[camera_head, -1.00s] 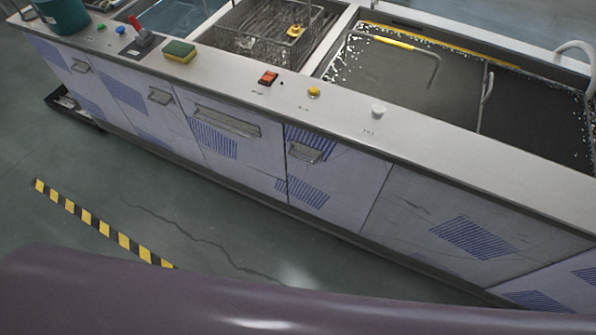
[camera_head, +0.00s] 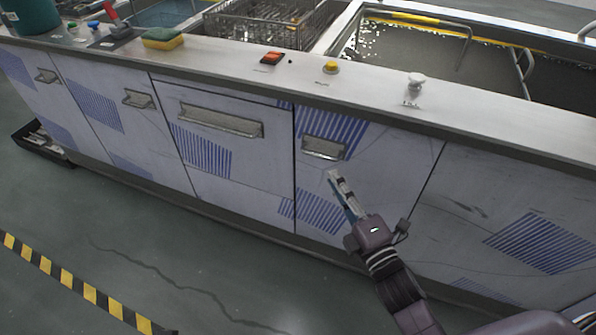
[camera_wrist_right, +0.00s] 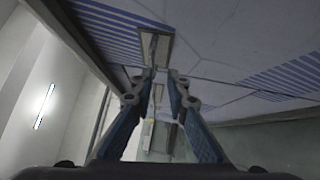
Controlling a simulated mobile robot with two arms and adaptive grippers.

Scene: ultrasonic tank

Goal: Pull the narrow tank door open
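The narrow door (camera_head: 385,165) is a pale panel with blue hatched patches in the tank's front, and it sits shut, flush with its neighbours. Its short metal handle (camera_head: 323,148) is near its top left. My right gripper (camera_head: 335,178) is just below the handle, pointing up toward it, with nothing between its fingers. In the right wrist view, the two fingertips (camera_wrist_right: 162,74) are apart, and the handle (camera_wrist_right: 155,46) shows just beyond them, not held. I cannot tell whether a fingertip touches it. My left gripper is not in view.
A wider door with a long handle (camera_head: 220,120) is left of the narrow door. The counter top (camera_head: 450,104) above carries a yellow button (camera_head: 330,67), a red switch (camera_head: 272,58) and a sponge (camera_head: 163,38). The floor (camera_head: 200,265) in front is clear apart from striped tape (camera_head: 75,284).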

